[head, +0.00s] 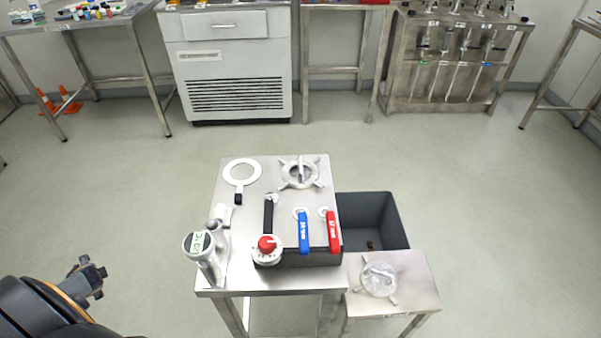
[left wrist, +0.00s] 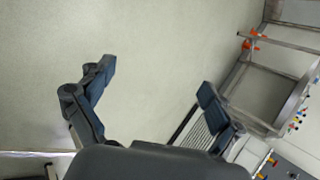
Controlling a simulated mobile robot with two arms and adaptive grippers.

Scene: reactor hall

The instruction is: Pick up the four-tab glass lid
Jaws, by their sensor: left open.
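The clear glass lid (head: 379,279) with tabs around its rim lies flat on a low steel side stand (head: 420,277), at the lower right of the head view. A second round part with tabs (head: 300,173) sits at the back right of the main steel table (head: 232,277); a grey upright piece covers its middle. My left gripper (head: 92,277) is at the lower left, off the table's left side and far from the lid. In the left wrist view its two fingers (left wrist: 156,84) are spread with nothing between them. The lid is not in that view.
The main table holds a white ring (head: 242,172), a labelled cylinder (head: 200,246), a red-knobbed dial (head: 266,246), and black, blue (head: 303,232) and red (head: 333,232) handles. A dark grey bin (head: 391,220) stands behind the side stand. Open floor surrounds them.

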